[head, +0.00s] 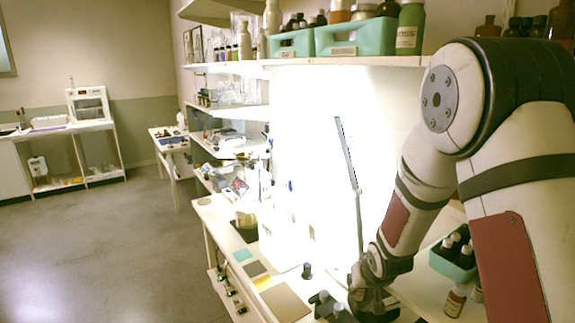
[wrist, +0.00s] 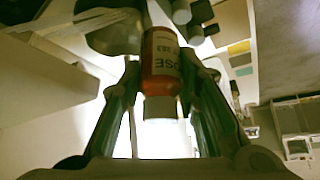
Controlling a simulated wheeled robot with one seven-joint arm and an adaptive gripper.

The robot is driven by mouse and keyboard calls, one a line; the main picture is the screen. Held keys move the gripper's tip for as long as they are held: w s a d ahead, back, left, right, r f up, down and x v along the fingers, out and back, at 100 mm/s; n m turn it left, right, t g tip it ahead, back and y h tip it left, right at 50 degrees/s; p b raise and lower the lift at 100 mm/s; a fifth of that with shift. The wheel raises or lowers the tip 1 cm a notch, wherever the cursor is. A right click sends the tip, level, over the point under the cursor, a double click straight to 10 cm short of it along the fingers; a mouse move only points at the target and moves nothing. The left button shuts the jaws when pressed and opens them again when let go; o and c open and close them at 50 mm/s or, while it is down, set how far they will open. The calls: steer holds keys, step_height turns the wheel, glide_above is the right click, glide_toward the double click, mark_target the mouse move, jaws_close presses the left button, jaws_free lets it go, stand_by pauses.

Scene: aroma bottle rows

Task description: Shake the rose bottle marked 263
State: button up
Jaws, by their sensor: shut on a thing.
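My gripper (wrist: 166,78) is shut on an amber-red bottle (wrist: 161,48) in the wrist view. Its white label reads "ROSE" with a smaller number that I cannot read surely, and its pale cap (wrist: 159,107) points to the bottom of that picture. One finger lies on each side of the bottle. In the head view my gripper (head: 372,302) is low at the right of centre, over the bench, and the held bottle cannot be made out there.
A green crate of dark-capped bottles (head: 455,256) stands right of my gripper, with a white-labelled bottle (head: 455,300) in front of it. A small dark-capped bottle (head: 307,271) is at the left. Shelves hold more bottles and green bins (head: 355,37) above. Floor (head: 120,250) at left is clear.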

steer(key=shift+r+p, duration=1)
steer(key=shift+r, duration=2)
